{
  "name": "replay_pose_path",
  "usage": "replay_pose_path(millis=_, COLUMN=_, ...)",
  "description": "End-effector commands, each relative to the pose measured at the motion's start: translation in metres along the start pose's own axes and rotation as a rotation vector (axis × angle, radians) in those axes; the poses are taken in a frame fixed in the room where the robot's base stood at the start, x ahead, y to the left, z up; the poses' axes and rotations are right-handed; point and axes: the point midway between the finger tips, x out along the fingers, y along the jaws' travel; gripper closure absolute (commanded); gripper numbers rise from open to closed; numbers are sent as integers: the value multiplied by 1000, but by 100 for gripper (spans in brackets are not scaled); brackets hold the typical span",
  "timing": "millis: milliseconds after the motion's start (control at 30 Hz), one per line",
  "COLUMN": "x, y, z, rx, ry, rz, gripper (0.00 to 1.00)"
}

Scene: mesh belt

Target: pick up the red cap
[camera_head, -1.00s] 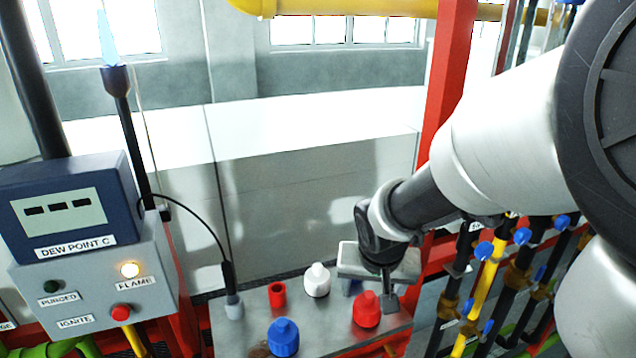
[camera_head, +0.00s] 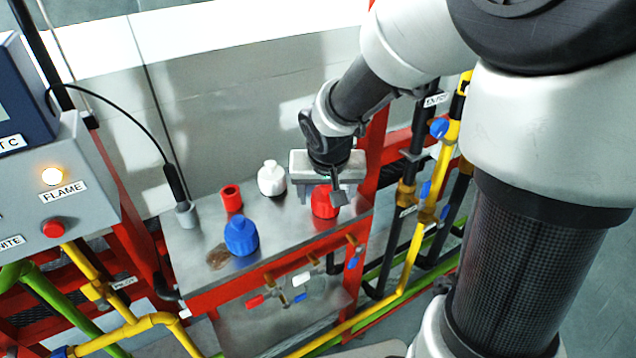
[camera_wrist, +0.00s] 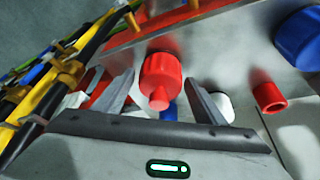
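The red cap (camera_head: 324,205), ribbed with a narrower neck, stands at the right end of the metal bench top (camera_head: 300,228). My gripper (camera_head: 322,190) is right above it and hides part of it. In the wrist view the red cap (camera_wrist: 161,76) shows between the two spread fingers of my gripper (camera_wrist: 160,80). There are visible gaps on both sides, so the gripper is open and holds nothing. I cannot tell how far the fingertips reach down beside the cap.
A blue cap (camera_head: 241,236), a white cap (camera_head: 271,179), a hollow red cylinder (camera_head: 231,198) and a grey probe holder (camera_head: 186,214) stand on the bench. Yellow and black pipes (camera_head: 428,180) with blue handles rise at its right. A control box (camera_head: 60,190) is at the left.

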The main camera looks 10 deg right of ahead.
Motion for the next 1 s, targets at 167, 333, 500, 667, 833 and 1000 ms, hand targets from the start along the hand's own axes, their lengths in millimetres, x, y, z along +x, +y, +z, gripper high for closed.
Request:
replay_pose_path(millis=167, x=0, y=0, z=0, rx=0, ry=0, rz=0, gripper=64)
replay_pose_path(millis=333, x=0, y=0, z=0, rx=0, ry=0, rz=0, gripper=76)
replay_pose_path(millis=500, x=-3, y=0, z=-1, rx=1, ry=0, rz=0, gripper=76)
replay_pose_path(millis=667, x=-25, y=0, z=-11, rx=2, ry=4, rz=1, gripper=76)
replay_pose_path(millis=833, x=-58, y=0, z=-25, rx=1, ry=6, rz=0, gripper=76)
replay_pose_path(millis=1000, x=-82, y=0, z=-34, rx=1, ry=3, rz=1, gripper=76)
